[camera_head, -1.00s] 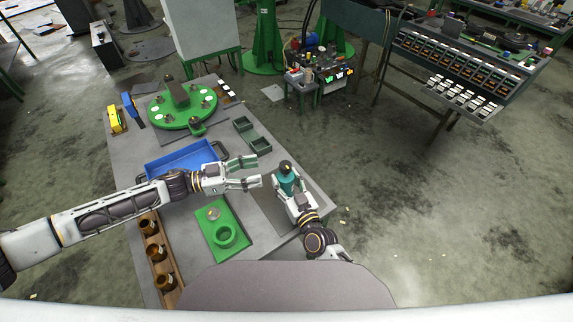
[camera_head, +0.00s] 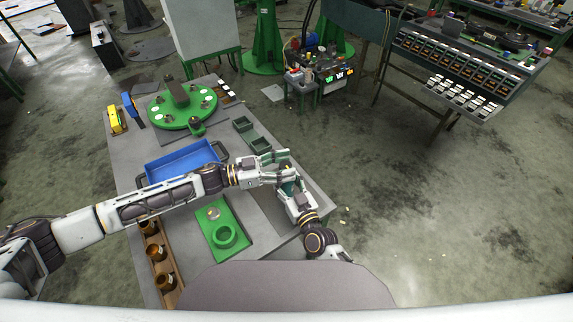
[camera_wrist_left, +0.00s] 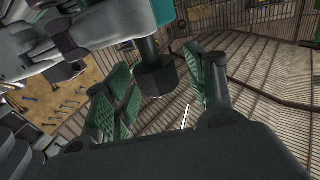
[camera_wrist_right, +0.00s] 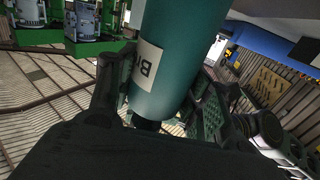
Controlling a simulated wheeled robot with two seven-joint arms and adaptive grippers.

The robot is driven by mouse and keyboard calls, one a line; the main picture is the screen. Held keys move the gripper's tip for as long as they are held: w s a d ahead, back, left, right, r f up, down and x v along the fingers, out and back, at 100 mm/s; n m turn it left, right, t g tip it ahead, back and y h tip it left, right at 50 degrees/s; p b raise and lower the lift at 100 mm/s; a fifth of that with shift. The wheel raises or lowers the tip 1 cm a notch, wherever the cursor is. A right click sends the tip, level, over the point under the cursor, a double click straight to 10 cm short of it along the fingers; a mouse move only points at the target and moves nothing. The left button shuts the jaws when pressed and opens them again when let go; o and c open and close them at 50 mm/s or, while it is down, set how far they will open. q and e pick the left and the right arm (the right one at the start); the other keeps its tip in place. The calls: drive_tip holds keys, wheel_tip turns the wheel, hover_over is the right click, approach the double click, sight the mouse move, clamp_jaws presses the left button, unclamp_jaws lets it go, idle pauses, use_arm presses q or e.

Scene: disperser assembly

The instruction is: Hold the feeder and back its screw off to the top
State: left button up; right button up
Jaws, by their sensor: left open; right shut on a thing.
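The feeder is a teal cylinder (camera_head: 290,187) with a dark knob, the screw (camera_wrist_left: 155,76), at one end. In the right wrist view the feeder's teal body (camera_wrist_right: 178,55) with a white label stands between the pads of my right gripper (camera_wrist_right: 160,105), which is shut on it. My left gripper (camera_head: 284,166) is open at the feeder's top. In the left wrist view the screw sits between the spread green pads of my left gripper (camera_wrist_left: 160,88), with visible gaps. In the head view my left fingers hide most of the screw.
The table (camera_head: 262,215) below holds a green fixture with a ring (camera_head: 224,235), a blue tray (camera_head: 180,160), small dark green bins (camera_head: 260,145) and a wooden rack with brown jars (camera_head: 160,255). A green round turntable (camera_head: 182,108) stands at the back.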

use_arm(q)
drive_tip(key=shift+w+d, duration=0.1)
drive_tip(key=shift+d, duration=0.25)
drive_tip(key=shift+c, duration=0.4)
drive_tip(key=c, duration=1)
drive_tip(key=shift+o, duration=0.2)
drive_tip(key=shift+d+r+n+t+y, duration=0.15)
drive_tip(key=shift+n+t+y, duration=1.05)
drive_tip(key=shift+n+t, duration=0.75)
drive_tip(key=shift+d+r+n+t+y, duration=0.1)
drive_tip(key=shift+n+t+y, duration=1.2)
drive_tip(key=shift+t, duration=1.15)
drive_tip(key=shift+r+n+t+y, duration=0.1)
drive_tip(key=shift+n+t+y, duration=1.35)
drive_tip(key=shift+y, duration=0.15)
drive_tip(key=shift+w+a+n+t+y, duration=0.15)
drive_tip(key=shift+n+t+y, duration=0.3)
drive_tip(key=shift+y, duration=0.45)
